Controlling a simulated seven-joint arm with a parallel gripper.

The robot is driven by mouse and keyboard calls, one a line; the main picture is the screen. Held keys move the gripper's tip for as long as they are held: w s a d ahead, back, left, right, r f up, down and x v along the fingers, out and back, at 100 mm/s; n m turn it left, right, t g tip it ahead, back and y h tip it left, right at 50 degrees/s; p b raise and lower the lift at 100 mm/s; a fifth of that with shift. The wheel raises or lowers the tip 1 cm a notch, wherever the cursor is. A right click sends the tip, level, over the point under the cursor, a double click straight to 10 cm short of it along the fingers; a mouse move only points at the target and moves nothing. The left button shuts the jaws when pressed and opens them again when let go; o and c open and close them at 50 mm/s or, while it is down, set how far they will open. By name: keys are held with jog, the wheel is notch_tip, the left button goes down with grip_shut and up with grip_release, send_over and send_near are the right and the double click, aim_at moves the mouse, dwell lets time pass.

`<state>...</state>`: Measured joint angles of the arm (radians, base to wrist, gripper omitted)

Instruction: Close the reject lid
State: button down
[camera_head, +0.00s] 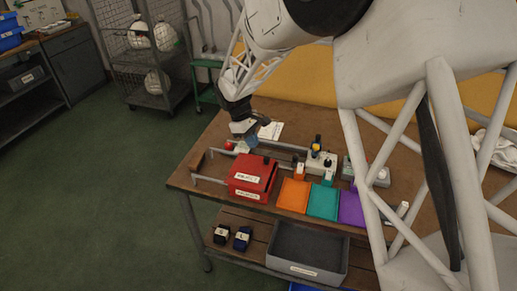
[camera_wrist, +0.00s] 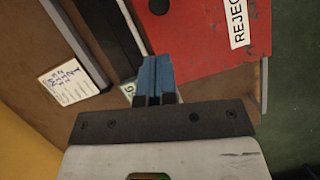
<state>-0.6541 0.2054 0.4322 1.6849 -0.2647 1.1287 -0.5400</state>
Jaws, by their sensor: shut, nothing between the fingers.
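The red reject box (camera_head: 250,192) stands on the left part of the wooden table. Its red lid (camera_head: 258,169) lies over the top, with a white reject label and a dark round knob. I cannot tell whether the lid sits fully flush. The lid also fills the upper right of the wrist view (camera_wrist: 201,45), with the knob and part of the label in sight. My gripper (camera_head: 253,141) is above the table just behind the box. Its blue fingers are together and empty in the wrist view (camera_wrist: 157,78), beside the lid and apart from its knob.
Orange (camera_head: 293,195), teal (camera_head: 323,202) and purple (camera_head: 351,209) trays sit right of the box. Small devices stand behind them. A printed card (camera_head: 271,130) lies near my gripper. A grey bin (camera_head: 306,252) and dark sock bundles (camera_head: 242,239) are on the lower shelf.

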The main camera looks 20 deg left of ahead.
jog(key=v, duration=0.7)
jog(key=shift+r, duration=0.2)
jog(key=shift+a, duration=0.2)
jog(key=shift+a+f, duration=0.2)
jog(key=shift+a, duration=0.8)
jog(key=shift+d+f, duration=0.1)
jog(key=shift+f, duration=0.05)
send_near(263, 162)
jog(key=f, duration=0.1)
jog(key=a+f, duration=0.2)
jog(key=f, duration=0.1)
jog(key=shift+w+a+f, duration=0.1)
jog(key=shift+w, duration=0.15)
jog(key=shift+s+d+f, duration=0.1)
jog(key=shift+d, duration=0.35)
jog(key=shift+s+d+f, duration=0.1)
jog(key=shift+d, duration=0.4)
jog(key=shift+s+d, duration=0.25)
jog(key=shift+d, duration=0.85)
